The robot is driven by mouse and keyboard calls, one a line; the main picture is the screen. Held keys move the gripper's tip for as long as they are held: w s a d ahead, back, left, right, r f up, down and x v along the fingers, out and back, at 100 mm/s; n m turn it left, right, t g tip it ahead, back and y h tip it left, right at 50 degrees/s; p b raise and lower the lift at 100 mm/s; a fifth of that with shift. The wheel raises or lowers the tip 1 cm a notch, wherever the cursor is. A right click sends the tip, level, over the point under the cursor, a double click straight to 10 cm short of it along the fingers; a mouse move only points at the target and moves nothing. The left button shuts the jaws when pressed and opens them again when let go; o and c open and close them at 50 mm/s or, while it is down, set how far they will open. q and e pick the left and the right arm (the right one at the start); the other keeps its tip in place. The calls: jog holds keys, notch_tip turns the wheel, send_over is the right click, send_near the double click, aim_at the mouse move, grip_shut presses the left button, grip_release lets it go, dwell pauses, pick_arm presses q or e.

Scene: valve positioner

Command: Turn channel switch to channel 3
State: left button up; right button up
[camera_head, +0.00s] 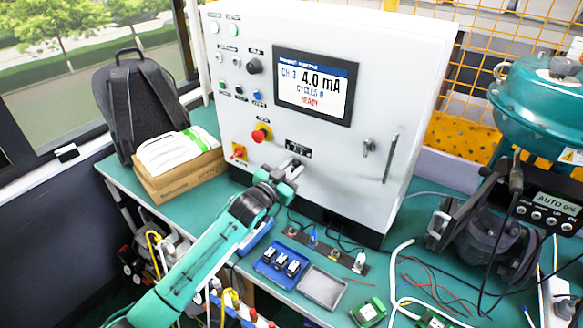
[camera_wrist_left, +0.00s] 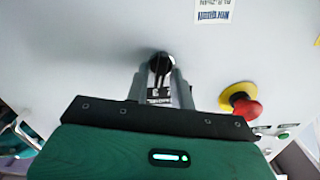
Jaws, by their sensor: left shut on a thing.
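The channel switch (camera_wrist_left: 161,62) is a small dark round knob on the front of the white cabinet, seen in the left wrist view. My left gripper (camera_wrist_left: 160,78) is shut on it, one grey finger on each side. In the head view my left gripper (camera_head: 291,168) meets the lower cabinet front, below a small dark label (camera_head: 298,147), and hides the switch there. The switch's pointing direction is hard to read. My right gripper is not in view.
A red emergency stop (camera_head: 261,133) on yellow sits left of my gripper, also in the wrist view (camera_wrist_left: 245,108). A black knob (camera_head: 254,65), buttons and a door handle (camera_head: 390,158) share the panel. A blue tray (camera_head: 281,266) and cables lie on the green bench below.

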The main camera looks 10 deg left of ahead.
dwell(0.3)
pick_arm(q)
jog(key=o, duration=0.7)
jog(key=shift+s, duration=0.2)
jog(key=b+v, duration=0.2)
jog(key=v, duration=1.1)
jog(key=shift+s+a+b, duration=0.15)
jog(key=shift+s+b, duration=0.05)
jog(key=shift+b, duration=0.2)
